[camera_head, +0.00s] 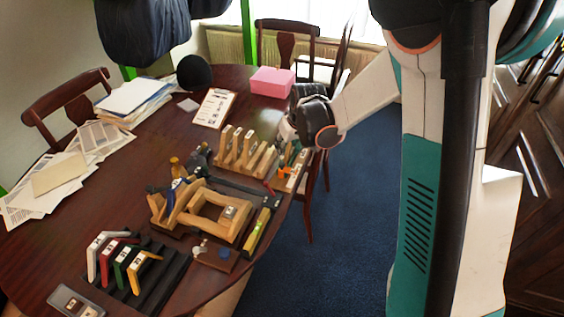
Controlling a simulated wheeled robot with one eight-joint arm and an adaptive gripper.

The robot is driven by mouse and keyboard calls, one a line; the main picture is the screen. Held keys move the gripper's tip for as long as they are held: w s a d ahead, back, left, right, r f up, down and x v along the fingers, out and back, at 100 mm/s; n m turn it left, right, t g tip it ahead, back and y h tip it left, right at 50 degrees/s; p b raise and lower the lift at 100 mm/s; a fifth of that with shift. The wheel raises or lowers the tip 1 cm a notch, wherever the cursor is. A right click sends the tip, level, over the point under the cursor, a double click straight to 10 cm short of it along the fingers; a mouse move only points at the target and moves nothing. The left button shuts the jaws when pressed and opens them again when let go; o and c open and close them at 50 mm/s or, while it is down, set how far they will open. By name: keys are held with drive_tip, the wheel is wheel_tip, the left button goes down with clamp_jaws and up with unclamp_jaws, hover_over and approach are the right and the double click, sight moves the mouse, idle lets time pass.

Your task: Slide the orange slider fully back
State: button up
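My gripper (286,131) is at the right edge of the table, at the end of my arm reaching in from the right. It hangs over a small wooden fixture (291,180) with orange parts. An orange piece (283,172) shows on this fixture, below and a little left of the gripper. I cannot tell for certain which orange part is the slider. The fingers are small and partly hidden by the wrist, so I cannot see whether they are open or touch anything.
Wooden slotted stands (245,152) are left of the gripper. A larger wooden frame (205,215) and a black rack with coloured brackets (125,268) are nearer. Chairs surround the table.

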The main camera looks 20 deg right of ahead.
sight(282, 164)
drive_tip(key=b+x, duration=0.3)
drive_tip(key=x, duration=0.9)
drive_tip(key=shift+r, duration=0.1)
drive_tip(key=shift+c, duration=0.5)
drive_tip(key=shift+a, duration=0.1)
clamp_jaws()
